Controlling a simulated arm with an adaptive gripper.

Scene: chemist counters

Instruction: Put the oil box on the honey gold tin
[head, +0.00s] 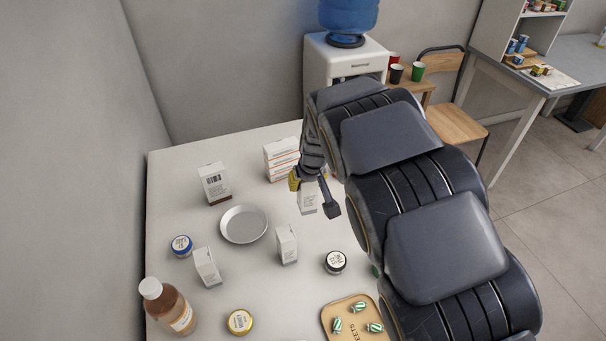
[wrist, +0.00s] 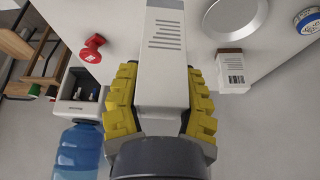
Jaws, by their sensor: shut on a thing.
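My gripper (head: 312,194) is shut on a white box (head: 306,203), which I take to be the oil box. Its label is too small to read. In the wrist view the box (wrist: 163,60) stands between the yellow finger pads of my gripper (wrist: 162,105), with grey printed lines on its face. In the head view the arm and fingers hide part of the box, and I cannot tell whether it touches the counter. The gold tin (head: 240,322), round with a yellow rim and pale label, sits at the counter's front, well apart from my gripper.
White boxes (head: 287,244) (head: 207,267) and a barcoded box (head: 215,184) stand around a metal dish (head: 243,224). A stack of boxes (head: 282,158) is behind. A dark tin (head: 335,262), blue tin (head: 181,245), brown bottle (head: 168,308) and tray (head: 349,307) flank the gold tin.

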